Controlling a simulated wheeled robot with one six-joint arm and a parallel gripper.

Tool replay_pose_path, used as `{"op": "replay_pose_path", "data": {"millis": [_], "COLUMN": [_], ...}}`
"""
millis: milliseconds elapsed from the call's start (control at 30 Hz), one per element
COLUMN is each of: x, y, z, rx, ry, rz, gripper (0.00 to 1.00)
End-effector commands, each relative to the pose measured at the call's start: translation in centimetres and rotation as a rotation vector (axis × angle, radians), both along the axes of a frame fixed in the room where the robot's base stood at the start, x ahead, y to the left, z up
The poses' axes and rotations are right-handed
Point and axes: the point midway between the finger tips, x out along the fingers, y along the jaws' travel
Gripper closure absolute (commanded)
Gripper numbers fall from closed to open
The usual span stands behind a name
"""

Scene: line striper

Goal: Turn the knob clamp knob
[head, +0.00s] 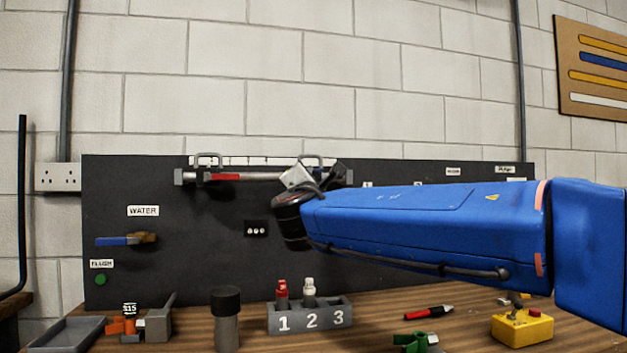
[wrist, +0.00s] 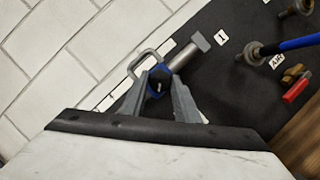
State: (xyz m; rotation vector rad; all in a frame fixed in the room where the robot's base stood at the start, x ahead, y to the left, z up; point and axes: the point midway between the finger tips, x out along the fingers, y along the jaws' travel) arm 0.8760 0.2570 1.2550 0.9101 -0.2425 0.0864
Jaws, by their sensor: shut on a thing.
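The clamp knob (wrist: 158,76) is blue and dark, and sits between my fingers in the wrist view. My gripper (wrist: 158,90) is shut on it, with one grey finger on each side. The knob is at the grey horizontal bar (head: 262,177) on the dark panel; the bar's end also shows in the wrist view (wrist: 186,54). In the head view my gripper (head: 325,179) is at the bar's right part, and my blue arm and wrist hide much of it. The knob cannot be made out clearly there. A red slider (head: 225,177) sits on the bar's left part.
The dark panel (head: 190,265) carries a blue-handled water valve (head: 125,239) and a green button (head: 100,279). On the wooden bench stand a numbered holder (head: 310,317) with two small bottles, a dark-capped cylinder (head: 227,318), and a yellow box (head: 522,327).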

Motion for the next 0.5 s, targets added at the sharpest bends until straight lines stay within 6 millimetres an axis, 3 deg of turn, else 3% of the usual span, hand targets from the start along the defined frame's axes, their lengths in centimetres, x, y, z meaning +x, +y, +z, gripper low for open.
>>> {"op": "replay_pose_path", "data": {"millis": [500], "x": [0.04], "y": [-0.03], "z": [-0.23], "rx": [-0.093], "ry": [-0.024], "rz": [0.000], "gripper": [0.94]}}
